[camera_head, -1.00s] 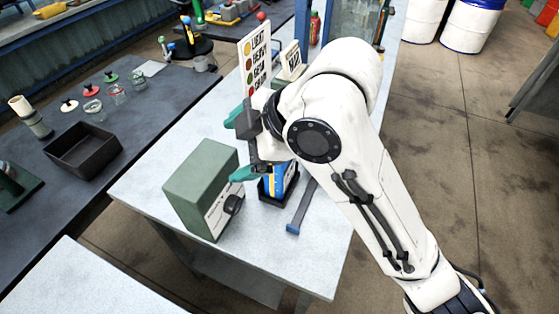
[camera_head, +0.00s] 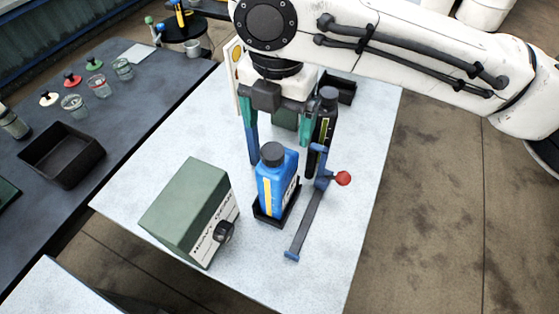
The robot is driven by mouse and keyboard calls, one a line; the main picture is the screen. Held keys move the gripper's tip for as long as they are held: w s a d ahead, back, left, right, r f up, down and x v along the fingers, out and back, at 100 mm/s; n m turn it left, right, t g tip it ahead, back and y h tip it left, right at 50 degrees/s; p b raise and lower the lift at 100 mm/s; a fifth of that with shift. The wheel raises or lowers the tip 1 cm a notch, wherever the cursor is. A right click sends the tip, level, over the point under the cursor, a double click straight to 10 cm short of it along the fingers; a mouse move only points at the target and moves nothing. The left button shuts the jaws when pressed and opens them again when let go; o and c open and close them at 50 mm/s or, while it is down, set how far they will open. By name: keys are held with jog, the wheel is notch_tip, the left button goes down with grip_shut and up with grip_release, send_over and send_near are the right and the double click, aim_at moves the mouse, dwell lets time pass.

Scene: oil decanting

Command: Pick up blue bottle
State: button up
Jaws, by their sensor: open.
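The blue bottle (camera_head: 272,186) stands upright in a small black holder (camera_head: 270,217) on the pale table. It has a dark cap and a yellow strip on its front. My gripper (camera_head: 279,148) is behind and above the bottle in the head view, pointing down. The bottle's cap partly overlaps the space below the fingers in the picture, and I cannot tell the exact gap in depth.
A green box (camera_head: 189,211) with a dark knob stands left of the bottle. A blue lever tool (camera_head: 308,215) with a red ball lies close on its right. A black bottle (camera_head: 324,125) stands behind, beside my right finger. The front of the pale table (camera_head: 285,289) is clear.

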aim_at(278, 176)
jog(key=shift+w+d+f, duration=0.1)
jog(key=shift+w+f, duration=0.15)
jog(key=shift+f, duration=0.05)
notch_tip(278, 176, down, 4)
jog(key=shift+w+f+p, duration=0.15)
jog(key=shift+f+p, duration=0.05)
jog(key=shift+p, duration=0.2)
jog(key=shift+w+a+f+p, duration=0.1)
jog(key=shift+f+p, duration=0.35)
jog(key=shift+f, duration=1)
jog(key=shift+w+a+f+p, duration=0.1)
jog(key=shift+f+p, duration=0.3)
jog(key=shift+f, duration=1.05)
jog(key=shift+c, duration=0.3)
grip_shut()
jog(key=shift+r, duration=0.1)
